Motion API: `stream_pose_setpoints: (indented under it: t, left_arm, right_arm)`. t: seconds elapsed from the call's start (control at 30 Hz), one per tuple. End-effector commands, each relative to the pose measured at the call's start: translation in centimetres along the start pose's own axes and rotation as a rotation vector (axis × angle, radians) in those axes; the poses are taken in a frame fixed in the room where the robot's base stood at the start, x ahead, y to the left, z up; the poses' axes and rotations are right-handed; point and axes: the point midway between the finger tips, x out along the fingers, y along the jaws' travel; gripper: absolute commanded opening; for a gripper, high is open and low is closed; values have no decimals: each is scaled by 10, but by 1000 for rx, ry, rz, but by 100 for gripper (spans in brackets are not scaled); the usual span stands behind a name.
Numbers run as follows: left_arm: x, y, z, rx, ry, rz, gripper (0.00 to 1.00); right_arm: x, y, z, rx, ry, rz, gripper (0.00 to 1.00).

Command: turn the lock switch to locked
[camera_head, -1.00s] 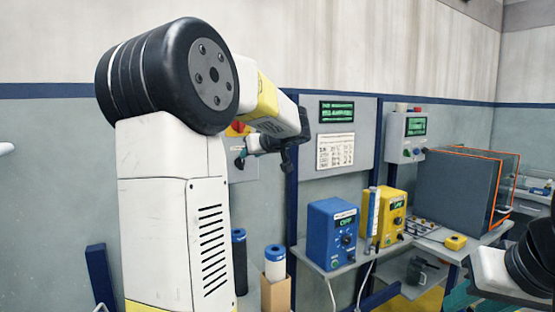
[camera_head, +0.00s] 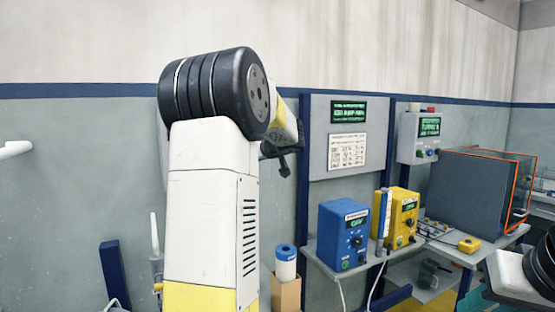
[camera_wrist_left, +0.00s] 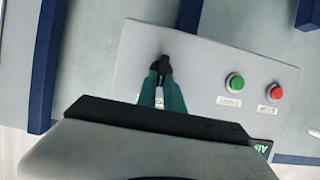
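A grey panel (camera_wrist_left: 205,65) fills the middle of the left wrist view. It carries a small dark knob (camera_wrist_left: 162,63), which looks like the lock switch. The two teal fingers of my left gripper (camera_wrist_left: 161,75) reach over the panel, a narrow gap between them, with their tips at the dark knob. I cannot tell whether they grip it or only stand around it. In the head view my left arm hides the fingers and the switch.
A green button (camera_wrist_left: 235,82) and a red button (camera_wrist_left: 275,92) sit on the same panel beside the fingers. In the head view a blue device (camera_head: 343,237) and a yellow device (camera_head: 405,215) stand on a shelf, with a grey cabinet (camera_head: 470,190) further right.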

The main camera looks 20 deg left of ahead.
Motion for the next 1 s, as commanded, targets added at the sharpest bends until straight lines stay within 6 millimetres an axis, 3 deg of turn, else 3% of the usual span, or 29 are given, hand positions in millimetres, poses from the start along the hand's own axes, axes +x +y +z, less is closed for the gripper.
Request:
stream_pose_setpoints:
  t: [0.57, 1.0]
  left_arm:
    - [0, 2, 1, 67, -1, -28, 0]
    - [0, 11, 3, 401, -1, -165, 0]
  right_arm:
    - [0, 0, 0, 0, 0, 0, 36]
    - [0, 0, 0, 0, 0, 0, 36]
